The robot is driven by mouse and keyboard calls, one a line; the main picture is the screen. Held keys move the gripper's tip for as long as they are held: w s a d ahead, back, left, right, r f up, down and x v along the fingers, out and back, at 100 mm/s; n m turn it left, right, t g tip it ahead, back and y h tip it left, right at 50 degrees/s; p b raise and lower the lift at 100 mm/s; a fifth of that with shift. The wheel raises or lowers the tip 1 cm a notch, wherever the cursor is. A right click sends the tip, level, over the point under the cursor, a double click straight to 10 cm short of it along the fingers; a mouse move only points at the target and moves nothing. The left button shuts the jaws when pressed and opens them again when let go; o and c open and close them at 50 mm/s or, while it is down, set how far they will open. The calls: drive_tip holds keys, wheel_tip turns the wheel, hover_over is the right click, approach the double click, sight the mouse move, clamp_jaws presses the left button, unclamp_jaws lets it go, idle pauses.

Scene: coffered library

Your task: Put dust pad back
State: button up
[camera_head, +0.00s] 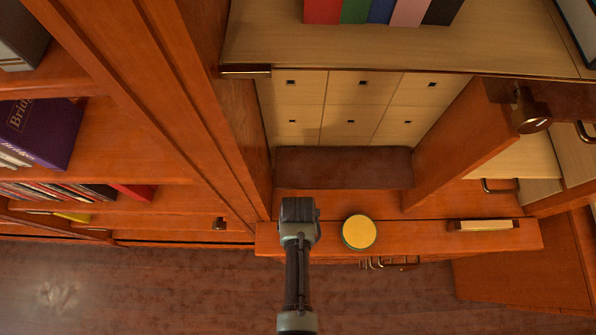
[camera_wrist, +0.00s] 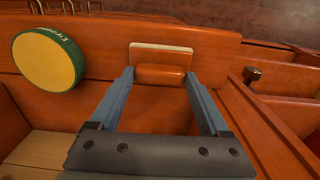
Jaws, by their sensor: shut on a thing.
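The dust pad shows in the wrist view as a cream slab (camera_wrist: 160,52) with an orange-brown wooden grip (camera_wrist: 160,76). My gripper (camera_wrist: 160,76) is shut on the wooden grip, one finger at each side. In the head view my gripper (camera_head: 298,212) is over the left part of a long wooden ledge (camera_head: 405,238), and it hides the pad there. I cannot tell whether the pad touches the ledge.
A round yellow tin with a green side (camera_head: 359,232) is on the ledge, right of my gripper. A cream block (camera_head: 483,225) lies farther right. Small drawers (camera_head: 345,105) stand behind, with a dark-brown strip (camera_head: 343,167) before them. A dark knob (camera_head: 219,223) is to the left.

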drive_tip(key=o, duration=1)
drive_tip(key=shift+f, duration=0.1)
wheel_tip(320, 180, up, 12)
drive_tip(key=shift+r+p, duration=0.1)
drive_tip(key=shift+p, duration=0.25)
